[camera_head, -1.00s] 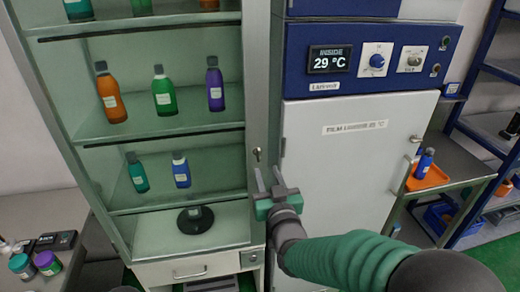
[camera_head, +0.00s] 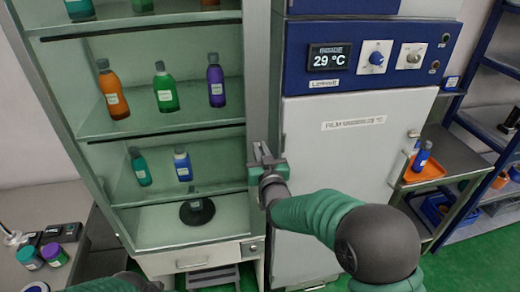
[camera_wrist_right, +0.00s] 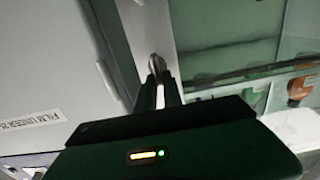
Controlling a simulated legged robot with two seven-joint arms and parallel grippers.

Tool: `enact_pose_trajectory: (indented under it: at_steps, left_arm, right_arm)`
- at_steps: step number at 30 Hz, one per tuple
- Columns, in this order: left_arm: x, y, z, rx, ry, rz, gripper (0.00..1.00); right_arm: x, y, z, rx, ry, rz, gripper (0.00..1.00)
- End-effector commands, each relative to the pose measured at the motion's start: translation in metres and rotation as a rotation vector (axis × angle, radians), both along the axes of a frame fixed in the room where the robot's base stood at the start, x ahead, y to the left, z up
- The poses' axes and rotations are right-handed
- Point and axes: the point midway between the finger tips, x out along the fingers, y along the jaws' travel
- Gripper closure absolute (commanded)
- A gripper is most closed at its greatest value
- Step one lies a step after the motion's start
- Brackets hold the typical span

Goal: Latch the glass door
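The glass door (camera_head: 220,137) covers the tall cabinet of bottles on the left; it appears closed in its frame. A small metal latch knob (camera_wrist_right: 156,64) is on the frame at the door's right side; in the head view my gripper hides it. My right gripper (camera_head: 263,153) is at the knob, fingers pointing to the frame. In the right wrist view the fingertips (camera_wrist_right: 160,82) are close together, with the knob at their tips and a thin gap between them. I cannot tell whether they grip it. My left gripper is out of the head view.
A white oven door (camera_head: 345,150) under a blue control panel (camera_head: 375,55) stands right beside the frame. A steel side table with an orange tray (camera_head: 428,172) and a blue bottle is farther right. A counter with jars (camera_head: 55,254) is at the lower left.

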Motion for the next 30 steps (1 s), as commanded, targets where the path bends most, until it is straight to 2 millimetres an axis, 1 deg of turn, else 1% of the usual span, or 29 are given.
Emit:
enact_pose_trajectory:
  at_steps: [11, 17, 23, 30]
  left_arm:
    - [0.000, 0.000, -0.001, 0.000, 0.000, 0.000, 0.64]
    - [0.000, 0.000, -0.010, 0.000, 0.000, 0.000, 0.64]
    - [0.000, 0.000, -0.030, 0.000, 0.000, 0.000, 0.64]
    - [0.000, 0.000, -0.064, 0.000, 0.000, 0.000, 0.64]
  right_arm:
    - [0.000, 0.000, 0.000, 0.004, 0.000, 0.000, 1.00]
    - [0.000, -0.001, -0.002, 0.046, 0.004, 0.001, 1.00]
    - [0.000, -0.003, -0.005, 0.153, 0.016, 0.000, 1.00]
    - [0.000, -0.007, -0.008, 0.360, 0.039, 0.001, 1.00]
